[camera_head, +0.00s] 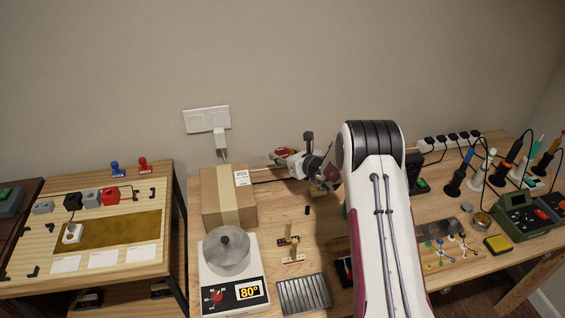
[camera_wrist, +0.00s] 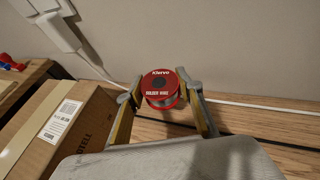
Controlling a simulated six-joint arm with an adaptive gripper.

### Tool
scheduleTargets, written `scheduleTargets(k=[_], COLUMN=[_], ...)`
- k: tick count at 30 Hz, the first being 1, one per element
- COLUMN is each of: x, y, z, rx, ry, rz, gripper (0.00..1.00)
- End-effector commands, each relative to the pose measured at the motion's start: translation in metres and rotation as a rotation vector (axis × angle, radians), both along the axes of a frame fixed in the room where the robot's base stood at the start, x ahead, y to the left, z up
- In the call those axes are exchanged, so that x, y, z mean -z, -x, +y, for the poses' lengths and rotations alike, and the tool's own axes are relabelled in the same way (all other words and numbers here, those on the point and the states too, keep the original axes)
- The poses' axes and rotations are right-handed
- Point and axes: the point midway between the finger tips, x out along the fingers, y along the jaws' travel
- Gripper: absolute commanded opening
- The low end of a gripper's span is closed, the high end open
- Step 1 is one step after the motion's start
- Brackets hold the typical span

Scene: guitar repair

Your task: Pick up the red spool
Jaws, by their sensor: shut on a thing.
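The red spool (camera_wrist: 160,86) is a red-flanged reel of solder wire with a label on its face. In the wrist view it sits between my gripper's two fingertips (camera_wrist: 160,92), which are shut on its sides. In the head view my gripper (camera_head: 281,156) is at the end of the arm, near the wall and to the right of the cardboard box, with a bit of the red spool (camera_head: 283,151) showing at its tip. The spool appears held above the back of the wooden table (camera_head: 275,205). My arm hides part of the table behind it.
A cardboard box (camera_head: 211,196) stands close to the left of my gripper. Soldering irons and a green device (camera_head: 526,222) stand at the right. A white cable (camera_wrist: 270,110) runs along the wall.

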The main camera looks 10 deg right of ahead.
Motion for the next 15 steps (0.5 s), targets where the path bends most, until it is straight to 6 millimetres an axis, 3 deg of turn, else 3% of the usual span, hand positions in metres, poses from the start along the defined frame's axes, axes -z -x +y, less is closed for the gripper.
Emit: scheduleTargets(k=[6,15], x=[-0.0134,-0.0152], y=[0.0001,0.0], z=[0.0001,0.0], rx=[0.0,0.0], ry=[0.0,0.0], rz=[0.0,0.0], gripper=[0.13,0.13])
